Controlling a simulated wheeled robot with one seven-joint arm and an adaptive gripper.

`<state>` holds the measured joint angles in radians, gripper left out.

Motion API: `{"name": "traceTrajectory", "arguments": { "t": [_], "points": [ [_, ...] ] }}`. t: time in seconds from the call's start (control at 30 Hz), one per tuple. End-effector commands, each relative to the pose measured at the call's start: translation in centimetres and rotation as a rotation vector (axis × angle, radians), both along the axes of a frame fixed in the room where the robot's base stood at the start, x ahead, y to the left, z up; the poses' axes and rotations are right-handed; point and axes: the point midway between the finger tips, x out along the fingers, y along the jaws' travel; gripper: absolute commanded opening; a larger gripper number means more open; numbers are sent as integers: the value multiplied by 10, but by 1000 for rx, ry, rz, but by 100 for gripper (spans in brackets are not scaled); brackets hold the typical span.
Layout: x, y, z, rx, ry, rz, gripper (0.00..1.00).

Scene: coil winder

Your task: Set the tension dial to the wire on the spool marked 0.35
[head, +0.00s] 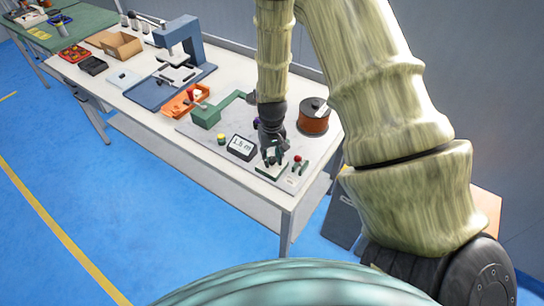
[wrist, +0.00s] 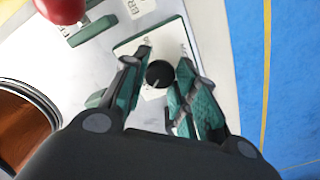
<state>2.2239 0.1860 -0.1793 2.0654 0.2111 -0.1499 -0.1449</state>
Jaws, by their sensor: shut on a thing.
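The tension dial (wrist: 160,73) is a round black knob on a pale plate with a green edge (wrist: 187,48), seen in the wrist view. My gripper (wrist: 164,68) has its green fingers on either side of the dial and is shut on it. The plate's lettering is too small to read, and so is the dial's setting. In the head view my gripper (head: 272,158) reaches down to the plate and hides the dial. A spool of copper-coloured wire (head: 314,118) stands behind it on the right. It also shows at the left of the wrist view (wrist: 22,128). Its marking is not readable.
A display reading "1.5 m" (head: 241,147) and a yellow-topped button (head: 221,138) are left of my gripper. A red-knobbed lever (head: 297,159) stands close on its right.

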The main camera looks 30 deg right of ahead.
Motion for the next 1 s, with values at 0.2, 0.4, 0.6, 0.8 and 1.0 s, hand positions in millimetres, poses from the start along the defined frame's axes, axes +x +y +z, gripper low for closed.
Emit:
{"name": "traceTrajectory", "arguments": {
  "t": [0.2,0.4,0.6,0.8,1.0],
  "points": [
    [2,-1,1,-1,-4,-58,4],
    [2,-1,1,-1,-4,-75,4],
    [2,-1,1,-2,-5,-75,4],
    [2,-1,1,-2,-5,-74,45],
    [1,0,1,-1,-2,-74,51]
  ]
}}
